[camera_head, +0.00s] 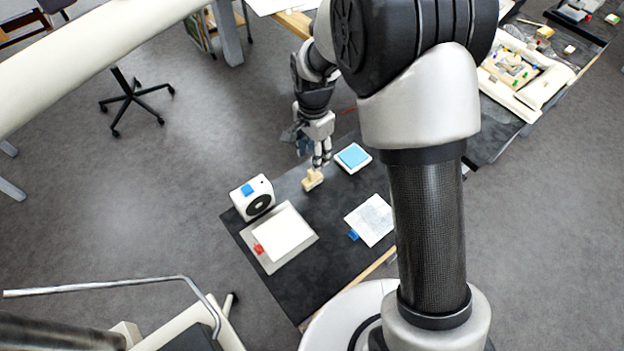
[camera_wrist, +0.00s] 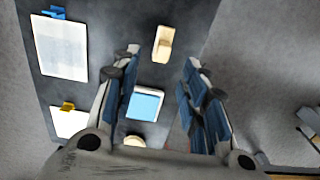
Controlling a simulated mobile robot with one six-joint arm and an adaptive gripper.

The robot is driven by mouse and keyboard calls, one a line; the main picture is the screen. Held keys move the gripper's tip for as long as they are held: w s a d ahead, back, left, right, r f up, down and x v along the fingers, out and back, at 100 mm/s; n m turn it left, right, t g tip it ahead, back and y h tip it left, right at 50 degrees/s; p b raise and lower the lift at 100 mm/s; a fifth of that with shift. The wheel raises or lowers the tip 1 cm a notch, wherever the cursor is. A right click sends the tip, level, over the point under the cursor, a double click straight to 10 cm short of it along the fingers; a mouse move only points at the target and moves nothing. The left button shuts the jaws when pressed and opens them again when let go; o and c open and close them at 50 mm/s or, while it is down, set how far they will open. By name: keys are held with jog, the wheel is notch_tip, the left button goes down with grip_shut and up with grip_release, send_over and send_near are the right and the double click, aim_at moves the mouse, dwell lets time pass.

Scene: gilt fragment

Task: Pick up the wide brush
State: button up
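A small tan wooden piece (camera_head: 312,180), which looks like the wide brush, lies on the dark table top (camera_head: 330,263). It also shows in the wrist view (camera_wrist: 163,43), upper middle, with a paler side face; its bristles cannot be made out. My gripper (camera_head: 321,163) points down above and slightly to the right of the piece in the head view. In the wrist view my gripper (camera_wrist: 163,70) has its blue-padded fingers apart with nothing held. The piece lies beyond the fingertips, between their lines.
A blue-topped white pad (camera_head: 353,157) lies right of the piece. A white box (camera_head: 252,198) with a dark round front stands left. A board with paper (camera_head: 283,236) and a sheet with a blue clip (camera_head: 372,220) lie nearer. Dark table surface is bare between them.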

aim_at(312, 172)
notch_tip(312, 172, down, 6)
jog(key=shift+r+b, duration=0.2)
jog(key=shift+b, duration=0.45)
jog(key=f, duration=0.1)
jog(key=f+b, duration=0.1)
jog(key=f, duration=0.2)
jog(key=shift+w+a+f, duration=0.1)
jog(key=shift+w+a, duration=0.05)
jog(key=shift+w, duration=0.15)
jog(key=shift+c, duration=0.4)
grip_shut()
